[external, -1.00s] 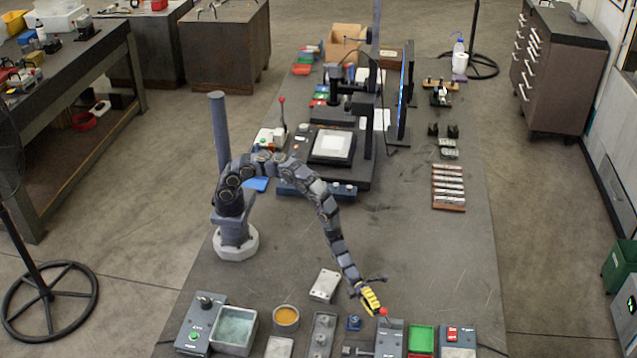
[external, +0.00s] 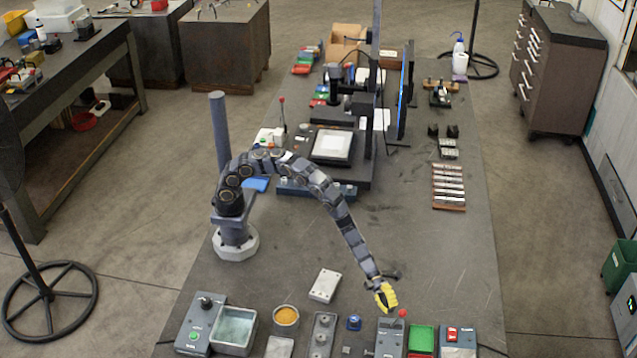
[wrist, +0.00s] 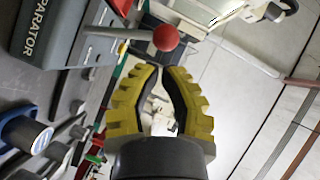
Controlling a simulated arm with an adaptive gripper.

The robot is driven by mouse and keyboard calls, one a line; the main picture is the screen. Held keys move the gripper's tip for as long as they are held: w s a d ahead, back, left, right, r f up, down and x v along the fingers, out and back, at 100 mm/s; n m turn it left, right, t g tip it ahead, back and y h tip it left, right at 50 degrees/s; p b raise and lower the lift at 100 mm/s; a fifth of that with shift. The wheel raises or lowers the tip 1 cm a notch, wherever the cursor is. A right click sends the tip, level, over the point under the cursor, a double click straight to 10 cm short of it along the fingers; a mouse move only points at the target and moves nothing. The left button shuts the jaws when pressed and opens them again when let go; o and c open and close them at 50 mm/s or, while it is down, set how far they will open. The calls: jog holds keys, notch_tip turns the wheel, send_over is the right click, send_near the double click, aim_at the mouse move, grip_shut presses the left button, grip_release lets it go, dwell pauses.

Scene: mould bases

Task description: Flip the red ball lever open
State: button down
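The red ball (external: 403,312) tops the lever on a grey box (external: 390,338) at the near edge of the bench. In the wrist view the red ball (wrist: 166,38) ends a metal rod (wrist: 118,33) reaching out from the box, whose label reads "PARATOR" in part. My yellow gripper (external: 388,300) is up and left of the ball in the external view. In the wrist view my gripper's fingertips (wrist: 164,68) are just short of the ball. They look slightly apart with a narrow, empty gap. Contact with the ball cannot be made out.
A green tray (external: 421,338) and a grey box with a red switch (external: 451,334) stand right of the lever box. A blue knob (external: 354,322) and a grey block with knobs (external: 322,335) are to the left. The bench behind and right of my gripper is clear.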

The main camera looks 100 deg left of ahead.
jog(key=shift+w, duration=0.75)
dwell(0.3)
jog(key=shift+s+r, duration=0.2)
jog(key=shift+s, duration=0.05)
jog(key=s+d+r+v, duration=0.1)
jog(key=r+v, duration=0.1)
jog(key=v, duration=1)
jog(key=shift+r, duration=0.2)
